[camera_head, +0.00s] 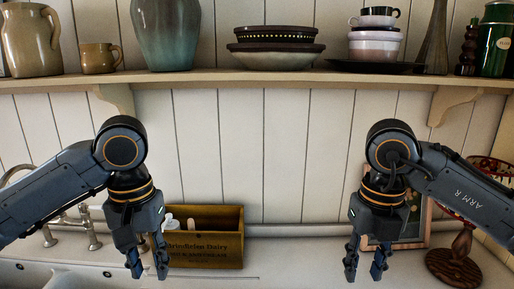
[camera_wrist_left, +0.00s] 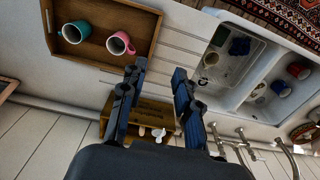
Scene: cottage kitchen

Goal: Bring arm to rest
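My left gripper (camera_head: 148,262) hangs fingers down at the left, in front of the wooden dairy crate. Its fingers are apart with nothing between them. The left wrist view shows the same open fingers (camera_wrist_left: 158,98). My right gripper (camera_head: 366,262) hangs fingers down at the right, in front of a framed picture. Its two fingers are apart and nothing shows between them. Both arms are bent, with their elbows out to the sides of the head view. Neither gripper visibly holds a thing.
A wooden crate (camera_head: 205,240) stands against the panelled wall. A shelf (camera_head: 270,80) with crockery runs above both arms. A red-patterned stand (camera_head: 454,262) is at the right. The left wrist view shows a tray (camera_wrist_left: 97,14) with two mugs and a sink (camera_wrist_left: 240,68) with cups.

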